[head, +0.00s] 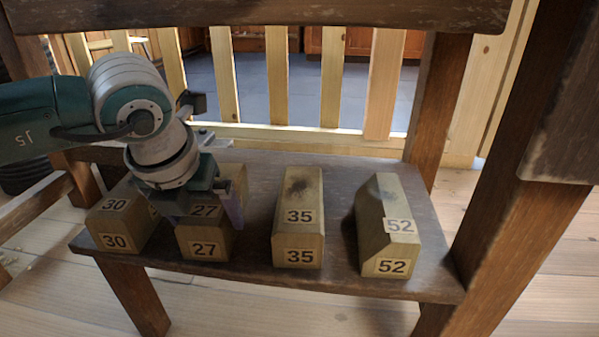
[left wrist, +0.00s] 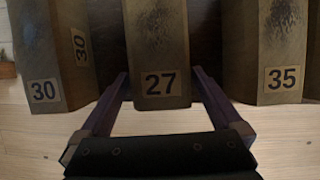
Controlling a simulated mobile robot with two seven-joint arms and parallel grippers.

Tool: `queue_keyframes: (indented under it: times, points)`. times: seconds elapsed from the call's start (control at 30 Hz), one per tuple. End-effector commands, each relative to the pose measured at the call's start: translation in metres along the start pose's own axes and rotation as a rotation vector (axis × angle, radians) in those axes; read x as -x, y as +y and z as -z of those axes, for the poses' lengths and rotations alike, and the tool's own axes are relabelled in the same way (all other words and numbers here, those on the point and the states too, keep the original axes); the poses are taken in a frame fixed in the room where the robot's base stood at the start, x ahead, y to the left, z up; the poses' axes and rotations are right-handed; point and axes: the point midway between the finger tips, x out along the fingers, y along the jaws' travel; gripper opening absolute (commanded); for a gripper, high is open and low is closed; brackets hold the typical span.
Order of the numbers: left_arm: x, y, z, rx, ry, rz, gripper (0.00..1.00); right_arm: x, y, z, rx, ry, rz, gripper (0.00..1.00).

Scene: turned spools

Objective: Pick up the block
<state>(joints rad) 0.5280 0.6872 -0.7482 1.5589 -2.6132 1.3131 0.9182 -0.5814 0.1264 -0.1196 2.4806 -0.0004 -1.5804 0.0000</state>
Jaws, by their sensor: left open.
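Several wooden blocks with number labels stand in a row on a dark wooden chair seat. They are block 30 (head: 117,226), block 27 (head: 204,241), block 35 (head: 299,220) and block 52 (head: 390,229), which has a sloped side. My left gripper (head: 205,208) is over block 27 and partly hides it. In the left wrist view, the open fingers of the left gripper (left wrist: 158,103) lie on either side of block 27 (left wrist: 158,60). Block 30 (left wrist: 45,60) is to the left and block 35 (left wrist: 268,55) to the right. I cannot tell whether the fingers touch block 27. My right gripper is not in view.
The chair seat (head: 345,180) has narrow gaps between the blocks. A dark wooden rail (head: 270,14) crosses above, and posts (head: 440,105) stand at the right. A pale slatted fence (head: 280,75) is behind. Light plank floor (head: 250,310) shows below.

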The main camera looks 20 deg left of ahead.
Motion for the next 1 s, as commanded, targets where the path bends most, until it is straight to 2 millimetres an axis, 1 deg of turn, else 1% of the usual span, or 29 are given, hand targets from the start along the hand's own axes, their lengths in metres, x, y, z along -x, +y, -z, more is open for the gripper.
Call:
queue_keyframes:
  times: [0.17,0.37,0.43,0.5,0.77,0.8,0.83,1.0]
  points:
    - [-0.009,-0.001,-0.014,0.002,-0.002,0.002,1.0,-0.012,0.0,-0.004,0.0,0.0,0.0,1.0]
    - [-0.022,-0.001,-0.044,0.004,-0.001,0.003,1.0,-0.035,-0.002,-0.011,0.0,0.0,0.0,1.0]
    - [-0.029,-0.001,-0.043,0.0,0.002,0.003,1.0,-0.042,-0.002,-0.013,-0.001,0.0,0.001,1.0]
    - [-0.031,-0.001,-0.043,-0.001,0.001,0.003,1.0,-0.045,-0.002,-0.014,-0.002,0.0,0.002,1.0]
    - [-0.03,-0.001,-0.045,-0.001,0.001,0.003,1.0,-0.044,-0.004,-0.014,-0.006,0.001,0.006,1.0]
    - [-0.03,-0.001,-0.045,-0.001,0.001,0.003,0.99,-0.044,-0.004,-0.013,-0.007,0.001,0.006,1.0]
    - [-0.03,-0.001,-0.045,-0.001,0.001,0.003,0.95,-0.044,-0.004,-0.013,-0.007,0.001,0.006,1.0]
    - [-0.03,-0.001,-0.045,-0.001,0.001,0.003,0.76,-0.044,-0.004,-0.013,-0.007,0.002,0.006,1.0]
